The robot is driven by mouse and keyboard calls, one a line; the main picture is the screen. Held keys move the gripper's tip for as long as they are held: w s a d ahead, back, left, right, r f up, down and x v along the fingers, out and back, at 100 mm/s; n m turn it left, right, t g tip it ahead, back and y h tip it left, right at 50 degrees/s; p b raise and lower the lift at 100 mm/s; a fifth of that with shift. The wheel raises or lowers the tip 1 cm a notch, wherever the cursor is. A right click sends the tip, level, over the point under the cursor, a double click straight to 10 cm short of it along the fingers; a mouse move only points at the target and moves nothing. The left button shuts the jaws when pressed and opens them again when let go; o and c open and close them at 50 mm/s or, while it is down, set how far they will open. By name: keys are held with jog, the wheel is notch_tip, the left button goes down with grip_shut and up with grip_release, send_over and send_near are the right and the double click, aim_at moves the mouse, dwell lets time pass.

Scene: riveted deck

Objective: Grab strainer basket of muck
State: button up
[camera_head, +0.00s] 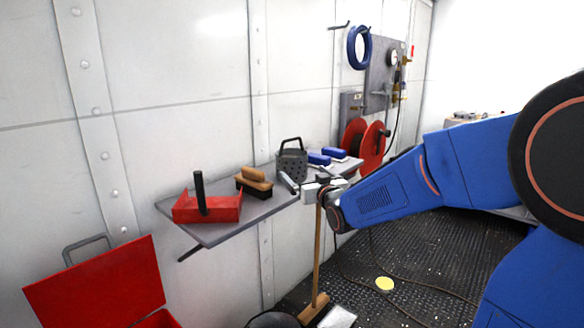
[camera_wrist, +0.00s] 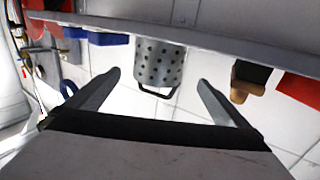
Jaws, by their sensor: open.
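The strainer basket (camera_head: 292,166) is a grey perforated can with a dark raised handle. It stands upright on a grey wall shelf (camera_head: 232,222). In the wrist view, which looks upside down, the basket (camera_wrist: 160,62) shows with its handle pointing down the picture. My gripper (camera_head: 312,178) is open and empty at the front edge of the shelf, just in front of the basket. In the wrist view the basket lies between and beyond the two fingertips (camera_wrist: 158,78), apart from both. The muck inside cannot be seen.
On the shelf, a wooden brush (camera_head: 255,182) and a red tray with a black post (camera_head: 208,207) stand left of the basket. Blue blocks (camera_head: 328,156) lie right of it. A broom (camera_head: 317,260) stands below my gripper. A red toolbox (camera_head: 100,285) is open at lower left.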

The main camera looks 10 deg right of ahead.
aim_at(297, 167)
jog(key=w, duration=0.4)
jog(key=w+a, duration=0.1)
jog(key=w, duration=0.2)
jog(key=shift+w+a+r, duration=0.15)
jog(key=shift+w, duration=1.25)
jog(key=shift+w+a+r, duration=0.15)
jog(key=shift+w, duration=1.25)
jog(key=c, duration=1.2)
